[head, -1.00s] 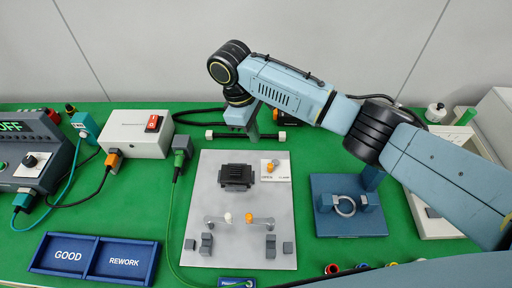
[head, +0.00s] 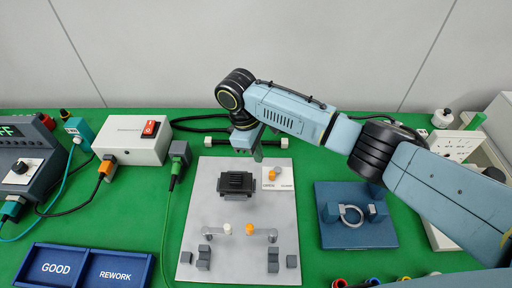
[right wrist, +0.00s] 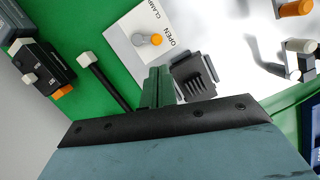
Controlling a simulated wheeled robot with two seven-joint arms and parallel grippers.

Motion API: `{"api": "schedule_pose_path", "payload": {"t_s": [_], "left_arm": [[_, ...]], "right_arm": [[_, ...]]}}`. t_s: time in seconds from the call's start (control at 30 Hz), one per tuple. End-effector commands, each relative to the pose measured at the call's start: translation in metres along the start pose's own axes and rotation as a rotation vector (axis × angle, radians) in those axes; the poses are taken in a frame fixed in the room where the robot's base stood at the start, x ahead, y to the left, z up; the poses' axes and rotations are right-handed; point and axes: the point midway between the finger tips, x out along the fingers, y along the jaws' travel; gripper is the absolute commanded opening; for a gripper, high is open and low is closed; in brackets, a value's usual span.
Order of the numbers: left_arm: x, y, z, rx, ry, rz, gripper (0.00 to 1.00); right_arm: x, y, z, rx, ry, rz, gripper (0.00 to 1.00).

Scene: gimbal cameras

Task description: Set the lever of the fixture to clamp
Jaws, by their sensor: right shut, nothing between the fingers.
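The fixture is a light grey plate (head: 205,190) with a dark ribbed block (head: 236,184) on it, which also shows in the right wrist view (right wrist: 194,78). Beside the block is a white label plate (head: 287,185) marked OPEN and CLAMP. A small orange-tipped lever (head: 274,174) sits on it; the right wrist view shows its orange tip (right wrist: 156,39) beside a grey round part. My right gripper (head: 258,155) is shut and empty, behind the block and left of the label plate. Its fingers (right wrist: 157,90) are apart from the lever. My left gripper is not in view.
Arms with white (head: 227,226) and orange (head: 249,229) tips stand at the plate's front. A dark bar with white ends (head: 281,143) lies behind the gripper. A blue fixture (head: 335,235) stands right, a white switch box (head: 130,142) left.

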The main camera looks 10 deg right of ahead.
Motion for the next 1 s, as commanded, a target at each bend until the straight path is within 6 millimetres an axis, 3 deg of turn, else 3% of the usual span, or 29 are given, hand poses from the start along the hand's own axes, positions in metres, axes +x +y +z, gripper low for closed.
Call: {"api": "schedule_pose_path", "payload": {"t_s": [0.1, 0.33, 0.83, 1.0], "left_arm": [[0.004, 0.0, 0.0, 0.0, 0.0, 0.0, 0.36], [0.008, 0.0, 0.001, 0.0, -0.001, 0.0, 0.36], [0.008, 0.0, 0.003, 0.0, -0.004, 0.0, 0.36], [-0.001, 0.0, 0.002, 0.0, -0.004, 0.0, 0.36]], "right_arm": [[0.025, 0.0, 0.001, 0.001, -0.003, -0.001, 0.0], [0.053, 0.0, 0.001, 0.0, -0.002, -0.001, 0.0], [0.058, 0.0, 0.001, -0.001, 0.0, 0.0, 0.0], [0.058, 0.001, 0.008, -0.008, -0.002, 0.001, 0.0]]}}
